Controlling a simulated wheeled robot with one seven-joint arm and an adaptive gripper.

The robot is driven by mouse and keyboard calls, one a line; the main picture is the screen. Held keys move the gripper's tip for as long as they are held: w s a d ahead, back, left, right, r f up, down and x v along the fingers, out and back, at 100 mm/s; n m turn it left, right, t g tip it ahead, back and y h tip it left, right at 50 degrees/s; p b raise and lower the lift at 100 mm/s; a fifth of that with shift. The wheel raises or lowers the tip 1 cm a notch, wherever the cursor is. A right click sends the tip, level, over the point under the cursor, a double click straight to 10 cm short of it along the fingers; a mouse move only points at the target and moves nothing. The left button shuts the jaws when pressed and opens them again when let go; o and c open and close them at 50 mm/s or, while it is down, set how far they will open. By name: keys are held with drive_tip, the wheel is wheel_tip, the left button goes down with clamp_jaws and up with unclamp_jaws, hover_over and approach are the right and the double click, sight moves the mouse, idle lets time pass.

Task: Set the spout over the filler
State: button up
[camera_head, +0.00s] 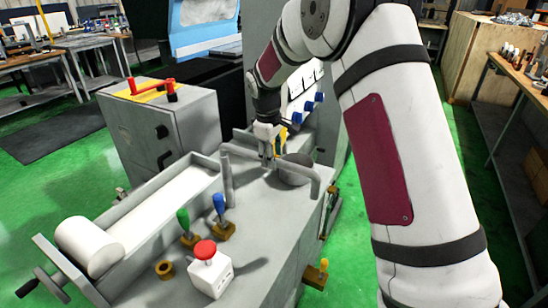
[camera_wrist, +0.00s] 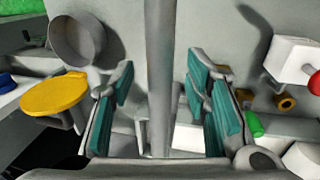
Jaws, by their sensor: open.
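The spout is a bent grey pipe (camera_head: 228,182) on the grey machine top, with a level bar and a down-turned end at the right. In the wrist view its bar (camera_wrist: 160,60) runs top to bottom between my fingers. The filler looks to be the round grey cup (camera_head: 295,170), which also shows in the wrist view (camera_wrist: 78,40), to the left of the bar and apart from it. A yellow lid (camera_wrist: 55,95) stands beside the cup. My gripper (camera_head: 268,150) is open around the bar, teal pads on both sides in the wrist view (camera_wrist: 160,85); gaps show on both sides.
Green (camera_head: 183,222) and blue (camera_head: 219,207) levers and a white box with a red button (camera_head: 205,253) stand on the machine's near side. A white roller (camera_head: 90,245) lies at left. A cabinet with a red handle (camera_head: 150,88) stands behind. Blue knobs (camera_head: 308,106) are on the panel.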

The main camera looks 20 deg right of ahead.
drive_tip(key=shift+w+d+f, duration=0.1)
drive_tip(key=shift+f, duration=0.6)
clamp_jaws()
drive_tip(key=shift+d, duration=0.1)
